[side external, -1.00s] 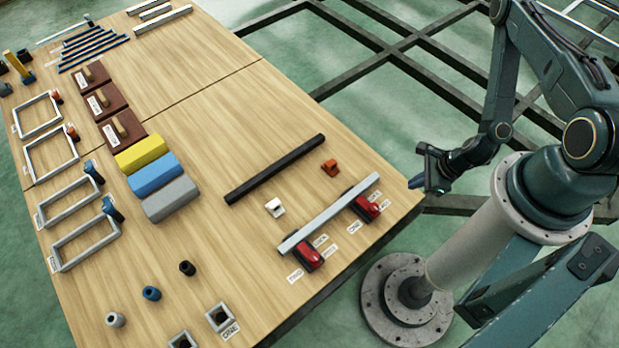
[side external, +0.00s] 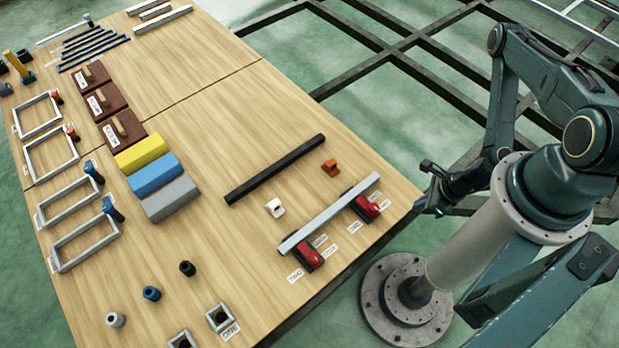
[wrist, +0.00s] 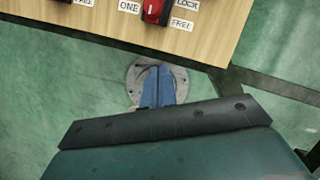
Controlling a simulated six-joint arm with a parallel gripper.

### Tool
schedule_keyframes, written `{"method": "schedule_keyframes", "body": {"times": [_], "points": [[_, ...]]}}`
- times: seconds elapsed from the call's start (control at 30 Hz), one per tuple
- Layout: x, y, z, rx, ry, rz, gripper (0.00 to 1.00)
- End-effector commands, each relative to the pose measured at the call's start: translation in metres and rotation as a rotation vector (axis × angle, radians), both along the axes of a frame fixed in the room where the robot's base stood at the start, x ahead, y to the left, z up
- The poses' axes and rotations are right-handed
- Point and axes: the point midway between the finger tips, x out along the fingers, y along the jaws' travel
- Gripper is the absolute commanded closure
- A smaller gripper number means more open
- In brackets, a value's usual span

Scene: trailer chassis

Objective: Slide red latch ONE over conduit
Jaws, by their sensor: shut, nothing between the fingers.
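Red latch ONE (side external: 366,208) sits near the table's right edge, beside the right end of a long light-grey bar, which looks like the conduit (side external: 330,213). A second red latch, TWO (side external: 311,258), sits beside the bar's other end. In the wrist view, latch ONE (wrist: 154,11) is cut off by the top edge, between labels ONE, LOCK and FREE; the conduit is out of that view. My gripper (side external: 419,206) is off the table's right edge, apart from latch ONE. Its blue fingers (wrist: 158,84) are together and empty, over the floor in the wrist view.
A black bar (side external: 275,170), an orange block (side external: 330,167) and a white block (side external: 275,207) lie just beyond the conduit. The table's edge (wrist: 200,60) runs between my gripper and latch ONE. Bare wood lies around the black bar.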

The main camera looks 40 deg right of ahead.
Motion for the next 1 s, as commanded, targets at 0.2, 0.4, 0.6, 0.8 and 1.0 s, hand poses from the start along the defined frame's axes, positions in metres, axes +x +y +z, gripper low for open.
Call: {"method": "schedule_keyframes", "body": {"times": [0.2, 0.4, 0.6, 0.8, 1.0], "points": [[0.002, 0.001, -0.007, -0.001, 0.0, 0.003, 1.0], [0.007, 0.004, -0.02, -0.002, -0.001, 0.006, 1.0], [0.013, 0.007, -0.039, -0.002, -0.002, 0.007, 1.0], [0.02, 0.011, -0.059, -0.001, 0.0, 0.007, 1.0], [0.027, 0.015, -0.08, -0.001, -0.001, 0.006, 1.0]]}}
